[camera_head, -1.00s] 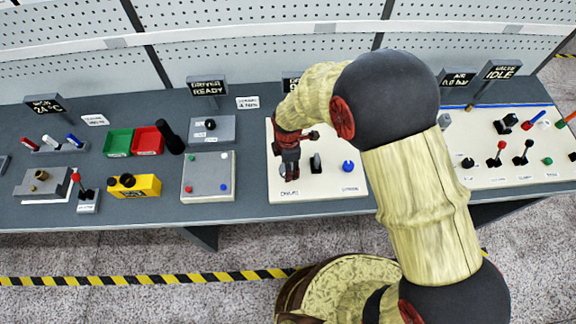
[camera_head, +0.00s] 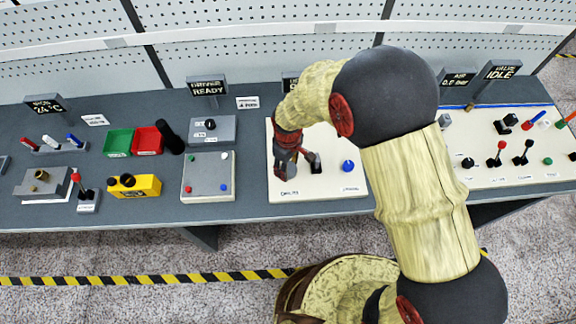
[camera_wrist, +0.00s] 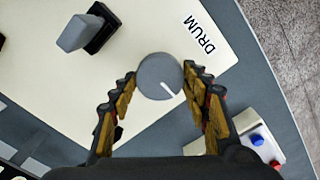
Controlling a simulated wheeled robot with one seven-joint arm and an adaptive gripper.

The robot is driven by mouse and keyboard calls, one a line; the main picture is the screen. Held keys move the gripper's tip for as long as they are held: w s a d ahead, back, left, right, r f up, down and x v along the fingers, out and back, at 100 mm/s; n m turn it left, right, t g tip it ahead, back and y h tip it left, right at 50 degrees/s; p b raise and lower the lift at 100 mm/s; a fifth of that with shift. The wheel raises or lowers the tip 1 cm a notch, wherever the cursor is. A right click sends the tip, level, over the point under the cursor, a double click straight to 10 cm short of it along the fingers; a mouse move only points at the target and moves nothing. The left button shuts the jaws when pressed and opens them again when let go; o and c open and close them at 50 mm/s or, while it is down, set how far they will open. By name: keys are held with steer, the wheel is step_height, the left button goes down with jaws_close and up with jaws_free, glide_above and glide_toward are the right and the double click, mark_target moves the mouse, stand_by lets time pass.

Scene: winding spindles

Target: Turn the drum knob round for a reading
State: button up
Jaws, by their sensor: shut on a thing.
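The drum knob is a round grey knob (camera_wrist: 158,78) with a white pointer line, on a cream panel (camera_head: 325,187) by the printed word DRUM. In the wrist view the line points to the lower right. My gripper (camera_wrist: 160,84) has one finger on each side of the knob and is shut on it. In the head view my gripper (camera_head: 287,172) is over the left part of the cream panel and hides the knob.
A grey switch lever on a black base (camera_wrist: 92,30) stands near the knob. A blue knob (camera_head: 348,166) is further right on the panel. A grey plate with coloured buttons (camera_head: 208,176) lies to the left. A sign (camera_head: 207,86) reads DRIVER READY.

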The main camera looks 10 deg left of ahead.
steer(key=m, duration=0.5)
steer(key=shift+m, duration=0.3)
steer(key=m, duration=0.5)
steer(key=shift+m, duration=0.3)
steer(key=m, duration=1)
steer(key=shift+m, duration=0.4)
steer(key=o, duration=1.1)
steer(key=shift+o, duration=0.2)
step_height(320, 180, up, 12)
